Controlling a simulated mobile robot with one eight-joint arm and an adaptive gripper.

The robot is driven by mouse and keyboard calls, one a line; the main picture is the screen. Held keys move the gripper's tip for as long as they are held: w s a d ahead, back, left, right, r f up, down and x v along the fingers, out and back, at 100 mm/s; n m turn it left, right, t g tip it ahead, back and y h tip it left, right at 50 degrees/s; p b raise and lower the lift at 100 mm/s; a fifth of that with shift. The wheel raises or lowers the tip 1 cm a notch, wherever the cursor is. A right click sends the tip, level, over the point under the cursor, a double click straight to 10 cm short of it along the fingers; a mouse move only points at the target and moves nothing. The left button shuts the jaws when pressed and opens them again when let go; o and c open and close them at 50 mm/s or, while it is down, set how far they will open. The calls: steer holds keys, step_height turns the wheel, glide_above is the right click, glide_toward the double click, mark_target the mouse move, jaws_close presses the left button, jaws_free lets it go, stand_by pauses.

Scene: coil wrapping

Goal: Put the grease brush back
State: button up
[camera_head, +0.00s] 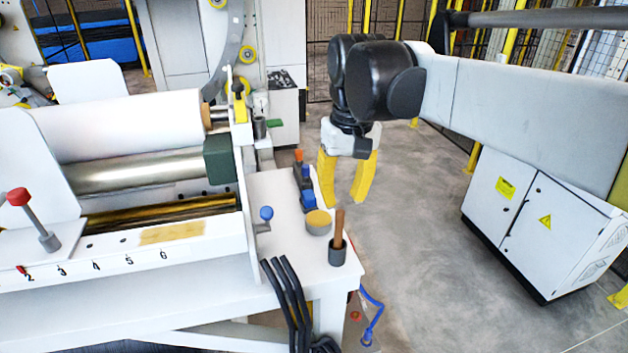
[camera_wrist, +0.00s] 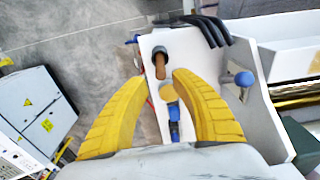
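A brown wooden handle, which looks like the grease brush (camera_head: 340,225), stands almost upright in a dark grey cup (camera_head: 338,254) at the table's near right corner. Its lower end is hidden inside the cup. In the wrist view the brush (camera_wrist: 160,68) and the cup (camera_wrist: 159,50) lie beyond the fingertips, in line with the gap between them. My gripper (camera_head: 344,202) has yellow fingers spread wide and pointing down. It is open and empty, beyond the brush and beside the table's right edge in the head view.
A round tin with a yellowish top (camera_head: 318,221) and a blue tool with an orange end (camera_head: 304,188) sit beside the cup. A blue-knobbed lever (camera_head: 265,215) and black cables (camera_head: 286,285) are to the left. Open floor lies right, before a white cabinet (camera_head: 540,222).

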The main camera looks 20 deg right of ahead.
steer(key=s+f+t, duration=0.6)
steer(key=s+f, duration=0.2)
steer(key=s, duration=0.4)
steer(key=shift+f, duration=0.35)
steer(key=shift+w+a, duration=0.1)
